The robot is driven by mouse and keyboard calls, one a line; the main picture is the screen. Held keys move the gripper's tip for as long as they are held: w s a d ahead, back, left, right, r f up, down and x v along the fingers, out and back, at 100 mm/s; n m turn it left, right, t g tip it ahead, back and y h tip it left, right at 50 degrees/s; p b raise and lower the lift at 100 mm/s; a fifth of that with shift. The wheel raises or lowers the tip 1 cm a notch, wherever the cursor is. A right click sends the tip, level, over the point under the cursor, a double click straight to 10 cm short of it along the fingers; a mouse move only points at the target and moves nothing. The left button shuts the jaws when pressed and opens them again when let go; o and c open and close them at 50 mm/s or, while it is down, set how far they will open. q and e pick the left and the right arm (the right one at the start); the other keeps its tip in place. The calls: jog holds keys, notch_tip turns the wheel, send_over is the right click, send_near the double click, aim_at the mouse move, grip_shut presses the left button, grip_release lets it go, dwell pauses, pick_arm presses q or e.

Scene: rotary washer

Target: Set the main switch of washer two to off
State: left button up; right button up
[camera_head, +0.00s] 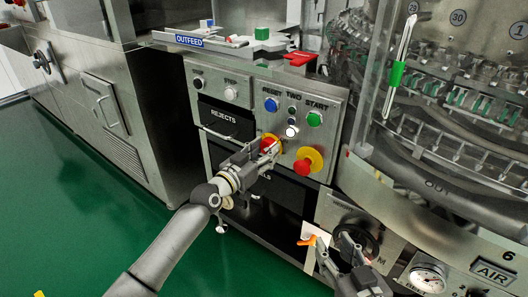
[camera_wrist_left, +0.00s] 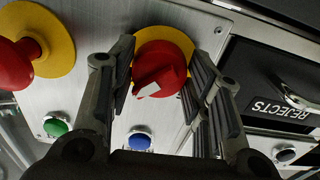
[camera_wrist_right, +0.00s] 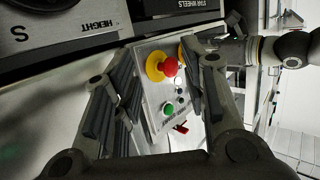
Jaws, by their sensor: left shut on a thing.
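The main switch of washer two is a red rotary knob on a yellow plate (camera_head: 268,142) on the steel panel marked TWO. It also shows in the left wrist view (camera_wrist_left: 160,62), with a white pointer mark on its face. My left gripper (camera_head: 259,152) is at the knob, one finger on each side, shut on it. The fingers partly hide the knob in the head view. My right gripper (camera_head: 335,246) is low, in front of the lower panel near a handwheel. Its fingers stand apart and empty in the right wrist view (camera_wrist_right: 162,75).
A red mushroom button on yellow (camera_head: 304,166) sits just right of the knob. Blue (camera_head: 271,104) and green (camera_head: 314,119) buttons are above. The REJECTS drawer (camera_head: 226,121) is to the left. An orange piece (camera_head: 308,240) is beside my right gripper.

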pick_arm(q)
jog(key=shift+n, duration=1.2)
jog(key=n, duration=0.3)
jog(key=shift+n, duration=0.3)
jog(key=n+p, duration=0.1)
jog(key=n, duration=0.2)
jog(key=shift+d+n, duration=0.1)
jog(key=shift+n, duration=0.3)
jog(key=n+p, duration=0.2)
jog(key=n, duration=0.4)
jog(key=shift+s+r+n, duration=0.1)
jog(key=shift+n, duration=0.9)
pick_arm(e)
jog(key=s+d+f+g+h, duration=0.2)
jog(key=s+d+f+g, duration=0.2)
jog(key=s+f+g, duration=0.4)
jog(key=shift+s+d+f, duration=0.15)
jog(key=shift+s+f, duration=1.1)
jog(key=shift+f, duration=0.05)
pick_arm(q)
jog(key=o, duration=1)
